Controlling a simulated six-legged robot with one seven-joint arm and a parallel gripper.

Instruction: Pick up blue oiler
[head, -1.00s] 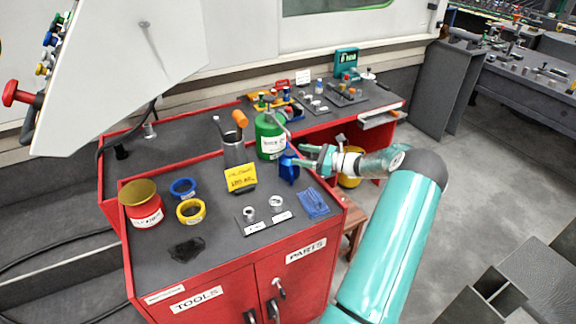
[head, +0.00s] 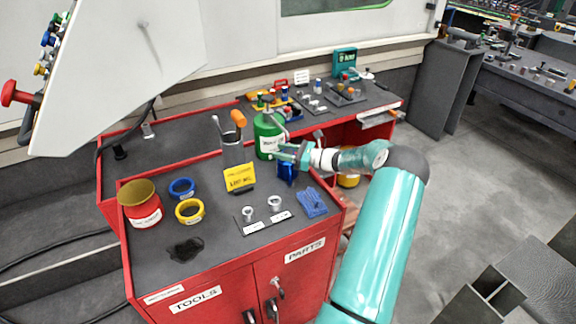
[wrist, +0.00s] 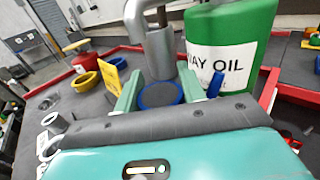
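The blue oiler (head: 287,171) stands on the red cabinet's dark top, just in front of the green oil can. My gripper (head: 284,153) is over it in the head view and hides its upper part. In the wrist view my gripper (wrist: 160,88) is open, with one green finger on each side of a round dark top with a blue rim (wrist: 160,96), which looks like the oiler. A blue upright piece (wrist: 215,84) shows outside the right finger. Whether the fingers touch the oiler I cannot tell.
The green oil can (head: 268,136) stands close behind my gripper, and a grey tool cup (head: 231,153) stands to its left. A yellow sign (head: 239,178), small metal parts and a blue cloth (head: 311,202) are nearby.

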